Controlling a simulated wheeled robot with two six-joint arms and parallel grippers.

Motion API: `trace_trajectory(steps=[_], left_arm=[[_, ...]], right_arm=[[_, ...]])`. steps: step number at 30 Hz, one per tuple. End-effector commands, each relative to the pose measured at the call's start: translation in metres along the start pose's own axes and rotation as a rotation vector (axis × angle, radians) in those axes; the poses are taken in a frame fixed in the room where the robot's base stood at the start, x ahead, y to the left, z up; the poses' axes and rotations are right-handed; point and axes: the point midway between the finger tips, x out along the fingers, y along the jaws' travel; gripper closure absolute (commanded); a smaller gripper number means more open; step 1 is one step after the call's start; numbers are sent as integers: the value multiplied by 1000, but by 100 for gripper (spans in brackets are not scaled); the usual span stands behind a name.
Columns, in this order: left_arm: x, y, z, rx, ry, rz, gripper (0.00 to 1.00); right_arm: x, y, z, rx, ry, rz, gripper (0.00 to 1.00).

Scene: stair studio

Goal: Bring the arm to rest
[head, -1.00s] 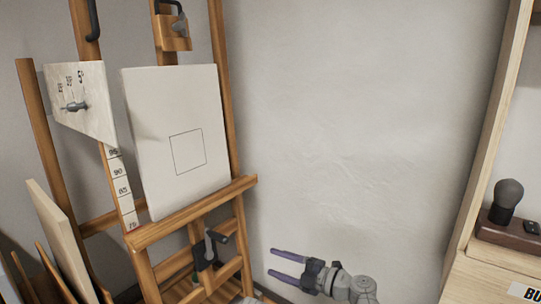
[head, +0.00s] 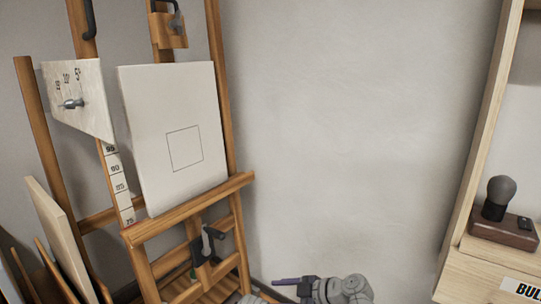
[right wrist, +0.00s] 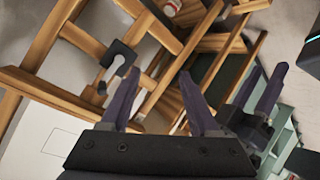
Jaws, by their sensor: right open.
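My right gripper (head: 292,282) shows at the bottom edge of the head view, its purple fingers pointing left; the frame cuts off its lower part. In the right wrist view the right gripper (right wrist: 159,75) is open, its two purple fingers apart with nothing between them. A second gripper with purple fingers, my left gripper (right wrist: 271,67), shows at the right of that view. Its fingers are apart and I see nothing held. Only a grey bit at the bottom of the head view may belong to the left arm.
A wooden easel (head: 190,209) stands at left, bearing a canvas (head: 150,150) with a drawn square. A pale board (head: 80,100) with a metal knob is beside it. A lamp (head: 500,190) stands on the wooden unit (head: 480,268) at right. The wall between is bare.

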Motion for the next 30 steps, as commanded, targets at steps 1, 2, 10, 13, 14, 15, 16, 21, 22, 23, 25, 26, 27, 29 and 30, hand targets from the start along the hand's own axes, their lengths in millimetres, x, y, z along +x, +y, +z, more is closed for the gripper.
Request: trace_trajectory(steps=[1, 2, 10, 13, 14, 15, 16, 21, 22, 23, 25, 26, 27, 29, 30], left_arm=[[0, 0, 0, 0, 0, 0, 60], [0, 0, 0, 0, 0, 0, 60], [0, 0, 0, 0, 0, 0, 60], [0, 0, 0, 0, 0, 0, 60], [0, 0, 0, 0, 0, 0, 60], [0, 0, 0, 0, 0, 0, 60], [0, 0, 0, 0, 0, 0, 60], [0, 0, 0, 0, 0, 0, 60], [0, 0, 0, 0, 0, 0, 60], [0, 0, 0, 0, 0, 0, 60], [0, 0, 0, 0, 0, 0, 60], [0, 0, 0, 0, 0, 0, 60], [-6, -1, 0, 0, 0, 0, 60], [-15, -2, 1, 1, 0, 0, 60], [-19, -2, 1, 1, 0, -1, 60]], right_arm=[[1, -10, 9, 91, -50, -38, 38], [1, -17, 15, 154, -86, -61, 38], [-17, -67, 75, 740, -490, -115, 38], [-31, -80, 96, 941, -654, -61, 38], [-35, -84, 101, 997, -699, -38, 38], [-42, -88, 108, 1064, -756, -5, 38], [-46, -90, 112, 1110, -796, 22, 38], [-70, -100, 133, 1322, -975, 188, 38], [-74, -101, 136, 1353, -1002, 220, 38], [-78, -103, 138, 1382, -1027, 251, 38], [-87, -105, 144, 1448, -1080, 329, 38], [-91, -106, 146, 1473, -1101, 364, 38], [-93, -106, 139, 1478, -1122, 378, 38], [-85, -110, 120, 1432, -1139, 338, 38], [-81, -112, 111, 1407, -1150, 321, 38]])
